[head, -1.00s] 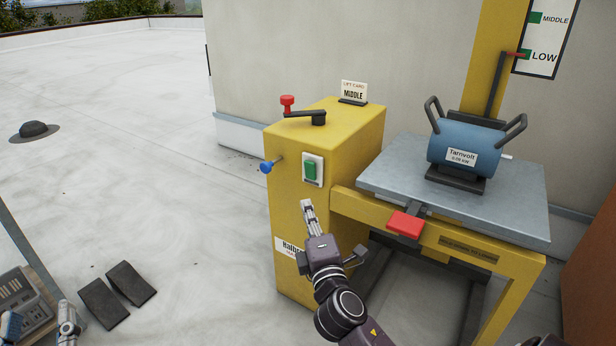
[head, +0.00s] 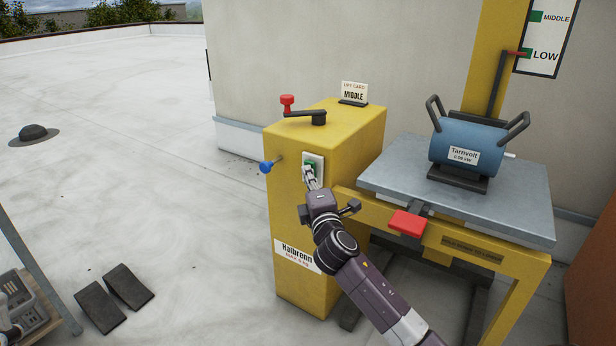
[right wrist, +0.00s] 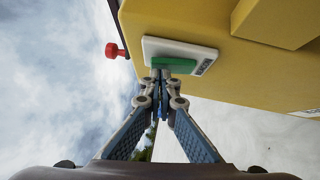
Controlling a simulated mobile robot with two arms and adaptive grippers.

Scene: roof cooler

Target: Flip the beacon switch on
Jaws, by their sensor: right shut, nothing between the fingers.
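The beacon switch is probably the green rocker (head: 312,163) in a white plate (head: 321,160) on the front of the yellow cabinet (head: 290,210). My right gripper (head: 308,172) is shut and empty, with its fingertips at the rocker and covering its lower part in the head view. In the right wrist view the closed fingertips (right wrist: 160,76) meet the edge of the green rocker (right wrist: 175,65); whether they touch or press it I cannot tell. The label on the plate (right wrist: 203,67) is too small to read. My left gripper is not clearly in view.
A blue knob (head: 266,167) sticks out left of the switch. Right of it stand a lift table (head: 390,178) with a blue motor (head: 465,145) and a red pedal (head: 408,223).

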